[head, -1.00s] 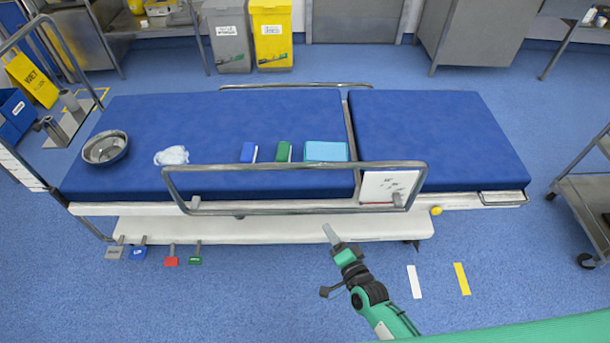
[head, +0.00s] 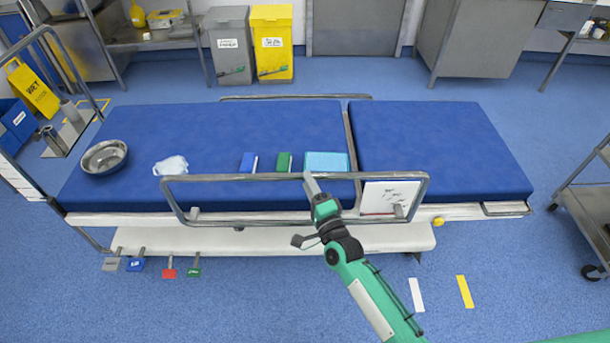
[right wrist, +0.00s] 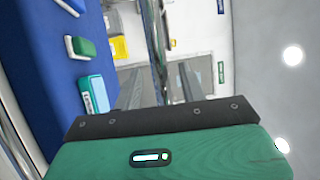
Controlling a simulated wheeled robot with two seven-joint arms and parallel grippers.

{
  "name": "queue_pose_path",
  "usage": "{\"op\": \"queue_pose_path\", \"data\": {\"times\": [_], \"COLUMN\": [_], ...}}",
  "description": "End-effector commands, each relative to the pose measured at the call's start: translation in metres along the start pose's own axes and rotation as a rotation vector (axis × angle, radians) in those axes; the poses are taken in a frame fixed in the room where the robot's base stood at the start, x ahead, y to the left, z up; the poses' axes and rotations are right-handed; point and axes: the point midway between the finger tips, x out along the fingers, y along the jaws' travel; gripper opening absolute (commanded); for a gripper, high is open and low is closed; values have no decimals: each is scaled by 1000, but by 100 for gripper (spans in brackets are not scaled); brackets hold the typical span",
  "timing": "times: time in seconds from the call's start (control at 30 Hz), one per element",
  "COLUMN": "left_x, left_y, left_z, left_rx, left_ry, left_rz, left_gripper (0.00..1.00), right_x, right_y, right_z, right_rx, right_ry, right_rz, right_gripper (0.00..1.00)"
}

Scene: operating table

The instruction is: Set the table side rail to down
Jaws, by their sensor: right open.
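The near side rail (head: 240,178) of the operating table (head: 275,219) is a grey metal loop standing up along the front edge, its top bar above the blue mattress. A white card (head: 385,197) is at its right end. My right gripper (head: 311,183) is at the top bar, near the middle of the rail. In the right wrist view the open fingers (right wrist: 160,90) show with a rail bar (right wrist: 155,45) running between them. I cannot tell whether they touch it. My left gripper is not in view.
Coloured pedals (head: 168,273) are at the lower left. A metal cart (head: 590,215) stands right.

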Motion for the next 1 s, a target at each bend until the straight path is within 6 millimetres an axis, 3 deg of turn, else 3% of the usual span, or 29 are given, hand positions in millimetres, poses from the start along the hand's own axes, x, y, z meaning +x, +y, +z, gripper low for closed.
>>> {"op": "queue_pose_path", "data": {"times": [0.23,0.6,0.8,1.0], "left_x": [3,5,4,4], "left_y": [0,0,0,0], "left_z": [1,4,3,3], "left_rx": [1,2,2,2], "left_ry": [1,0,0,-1], "left_rz": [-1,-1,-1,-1], "left_gripper": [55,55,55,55], "right_x": [27,30,30,30], "right_y": [0,0,0,1], "right_z": [0,0,0,0], "right_rx": [-1,-1,-1,-1], "right_ry": [0,-1,0,-1], "right_rz": [0,1,1,1], "right_gripper": [41,41,2,0]}}
